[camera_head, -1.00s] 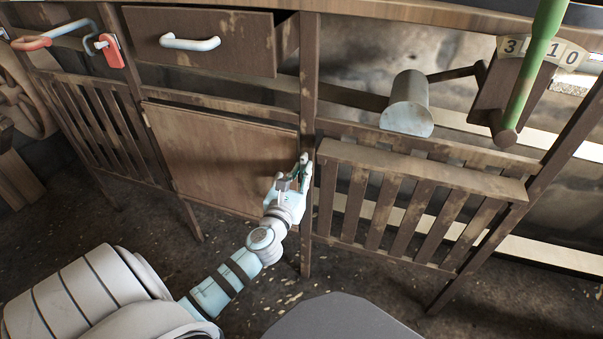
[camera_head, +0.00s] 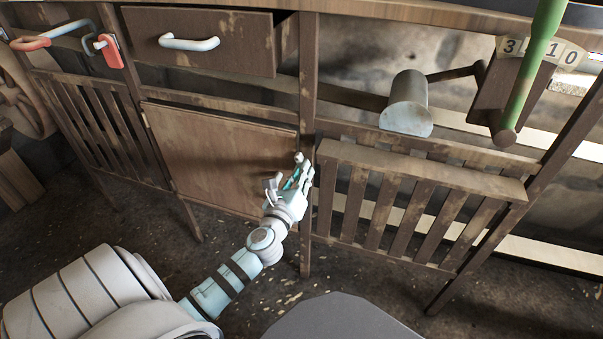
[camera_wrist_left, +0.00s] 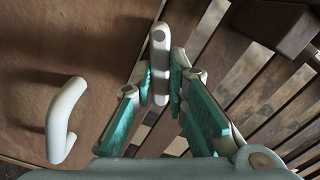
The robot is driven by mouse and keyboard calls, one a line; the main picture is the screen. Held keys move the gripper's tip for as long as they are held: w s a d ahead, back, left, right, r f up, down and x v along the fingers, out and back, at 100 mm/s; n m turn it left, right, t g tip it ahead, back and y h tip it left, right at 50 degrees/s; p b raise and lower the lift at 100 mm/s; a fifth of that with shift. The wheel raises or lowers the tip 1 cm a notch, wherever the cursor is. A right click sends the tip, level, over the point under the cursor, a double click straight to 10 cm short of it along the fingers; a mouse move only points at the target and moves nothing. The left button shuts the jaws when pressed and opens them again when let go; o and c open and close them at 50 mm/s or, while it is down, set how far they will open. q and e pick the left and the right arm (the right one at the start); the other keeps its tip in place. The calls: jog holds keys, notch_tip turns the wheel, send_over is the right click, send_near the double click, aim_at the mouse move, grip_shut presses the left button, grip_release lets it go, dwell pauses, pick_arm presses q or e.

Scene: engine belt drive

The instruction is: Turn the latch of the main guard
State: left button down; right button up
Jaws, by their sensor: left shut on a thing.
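The main guard (camera_head: 205,150) is a brown wooden panel below the drawer, and it looks closed. Its latch (camera_wrist_left: 160,60) is a pale rounded bar in the wrist view, lying lengthwise between the fingers. In the head view only the latch's tip (camera_head: 299,157) seems to show, by the post at the panel's right edge. My left gripper (camera_wrist_left: 161,88) is shut on the latch, its teal fingers on either side of the bar. The gripper also shows in the head view (camera_head: 298,175). A pale curved handle (camera_wrist_left: 62,120) sits on the panel left of the fingers. My right gripper is not in view.
A slatted guard (camera_head: 410,205) stands close on the right, and another slatted guard (camera_head: 100,125) is at the left. A drawer (camera_head: 205,42) with a white handle is above. A grey cylinder (camera_head: 408,105) and a green lever (camera_head: 533,75) are at the upper right.

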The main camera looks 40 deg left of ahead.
pick_arm(q)
jog(key=shift+d+r+n+b, duration=0.1)
jog(key=shift+n+b, duration=0.35)
jog(key=shift+n, duration=2.7)
jog(key=shift+r+n+b, duration=0.1)
jog(key=shift+n+b, duration=0.35)
jog(key=shift+n, duration=2.7)
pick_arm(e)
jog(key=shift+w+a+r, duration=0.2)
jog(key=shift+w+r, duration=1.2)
pick_arm(q)
jog(key=c, duration=1.6)
grip_release()
